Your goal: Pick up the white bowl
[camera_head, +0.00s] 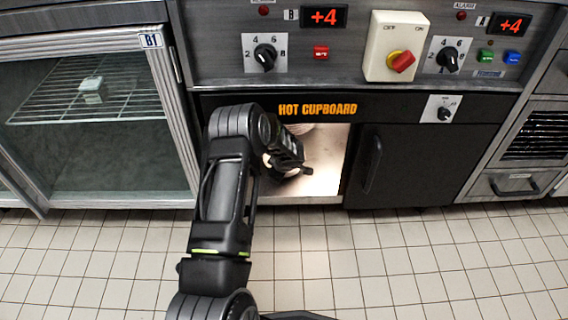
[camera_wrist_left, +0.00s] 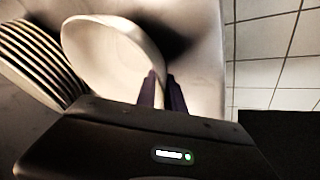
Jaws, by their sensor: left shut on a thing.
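The white bowl (camera_wrist_left: 105,55) is large in the left wrist view, its opening facing left. My left gripper (camera_wrist_left: 162,88) is shut on its rim, with the two dark fingers at the bowl's lower right edge. In the head view my left arm reaches into the open hot cupboard, and the left gripper (camera_head: 302,172) is inside near the cupboard floor. In that view the arm hides most of the bowl. I cannot tell whether the bowl touches the cupboard floor. My right gripper is not in view.
A stack of several plates or bowls (camera_wrist_left: 35,60) stands left of the bowl in the left wrist view. The hot cupboard's dark door (camera_head: 410,170) is to the right of the opening. A glass-fronted cabinet (camera_head: 95,130) stands at left. The tiled floor (camera_head: 400,265) in front is clear.

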